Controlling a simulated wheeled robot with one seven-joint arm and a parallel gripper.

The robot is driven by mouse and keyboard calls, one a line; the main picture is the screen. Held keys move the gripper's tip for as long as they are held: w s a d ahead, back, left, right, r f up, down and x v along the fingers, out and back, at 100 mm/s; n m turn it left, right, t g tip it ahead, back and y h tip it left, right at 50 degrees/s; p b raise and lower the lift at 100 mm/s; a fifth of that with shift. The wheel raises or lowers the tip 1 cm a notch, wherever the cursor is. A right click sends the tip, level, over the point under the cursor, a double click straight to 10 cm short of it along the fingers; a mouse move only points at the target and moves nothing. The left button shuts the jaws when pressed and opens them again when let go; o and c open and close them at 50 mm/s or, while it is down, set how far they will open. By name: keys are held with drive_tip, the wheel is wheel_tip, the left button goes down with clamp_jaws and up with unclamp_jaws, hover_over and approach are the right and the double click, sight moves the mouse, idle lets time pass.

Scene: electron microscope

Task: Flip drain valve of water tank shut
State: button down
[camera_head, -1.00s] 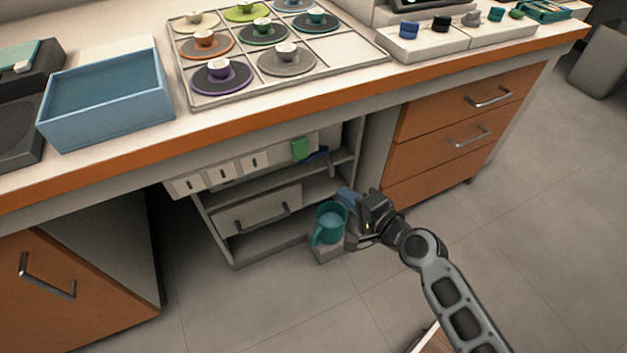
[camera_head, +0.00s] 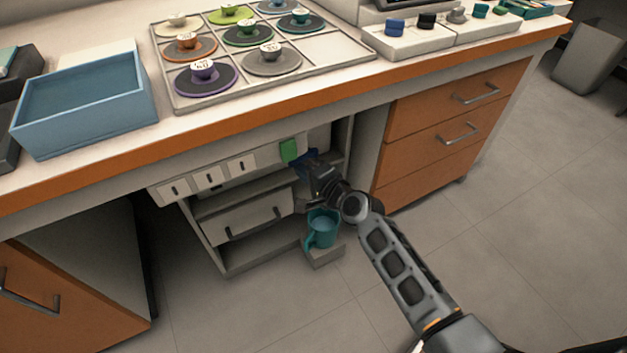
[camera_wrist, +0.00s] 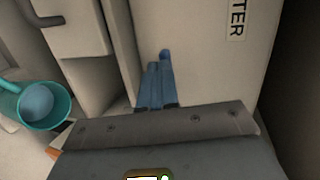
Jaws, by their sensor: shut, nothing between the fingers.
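The water tank (camera_wrist: 205,50) is a pale box in the wrist view, with the letters "TER" showing on its label. A blue piece (camera_wrist: 165,54), seemingly the drain valve's lever, stands in front of its face. My gripper (camera_wrist: 153,74) has blue fingers, shut together and empty, right beside this piece. I cannot tell whether they touch. In the head view, my gripper (camera_head: 304,160) is under the counter at the valve. Fingers and valve merge in blue there, so the lever's angle is unclear.
The shelf unit with a drawer (camera_head: 250,219) is to the left. The counter edge (camera_head: 260,118) overhangs above. Floor in front is clear.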

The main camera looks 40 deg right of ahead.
drive_tip(key=shift+w, duration=0.3)
